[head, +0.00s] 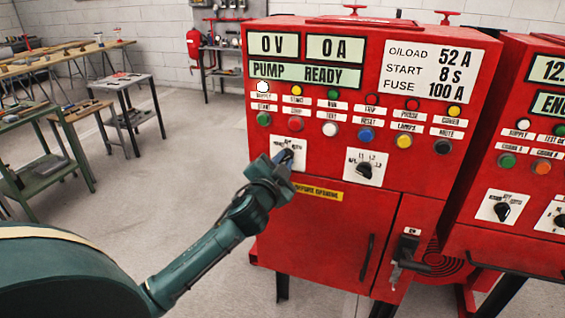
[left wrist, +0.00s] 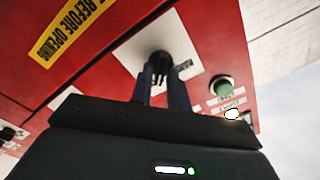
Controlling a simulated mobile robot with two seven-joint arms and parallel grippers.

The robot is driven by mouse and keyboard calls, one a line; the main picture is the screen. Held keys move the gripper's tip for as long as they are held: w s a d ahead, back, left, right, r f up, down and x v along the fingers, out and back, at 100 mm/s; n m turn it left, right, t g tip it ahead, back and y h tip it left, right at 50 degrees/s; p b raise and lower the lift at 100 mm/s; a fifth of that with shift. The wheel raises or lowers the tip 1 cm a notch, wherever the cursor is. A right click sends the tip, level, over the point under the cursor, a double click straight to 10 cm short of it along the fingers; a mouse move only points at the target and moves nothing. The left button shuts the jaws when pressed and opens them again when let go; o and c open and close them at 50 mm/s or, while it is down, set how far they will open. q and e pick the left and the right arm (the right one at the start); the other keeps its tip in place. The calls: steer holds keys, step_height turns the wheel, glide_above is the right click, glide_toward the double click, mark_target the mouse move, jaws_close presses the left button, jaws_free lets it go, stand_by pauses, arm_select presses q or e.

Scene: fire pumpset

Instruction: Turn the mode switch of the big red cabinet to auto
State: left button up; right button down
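The big red cabinet (head: 325,215) stands in the middle of the head view. Its mode switch plate (head: 298,146) is white, with a small label partly hidden by my left gripper (head: 284,157). In the left wrist view the switch's black knob (left wrist: 160,60) shows on its white plate, straight ahead of my left gripper (left wrist: 161,80). The two dark fingers are apart, with a gap between them, and their tips are at the knob's sides. I cannot tell whether they touch it or which way it points. My right gripper is not in view.
A second black selector (head: 365,169) sits to the right on the same cabinet. Rows of coloured buttons (head: 365,134) run above the switches. Another red cabinet (head: 515,150) stands close on the right. Workbenches (head: 60,115) are at the left, with open floor between.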

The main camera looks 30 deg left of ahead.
arm_select(q)
steer(key=shift+o, duration=1.3)
steer(key=b+v, duration=0.2)
steer(key=v, duration=1.1)
steer(key=shift+d, duration=0.1)
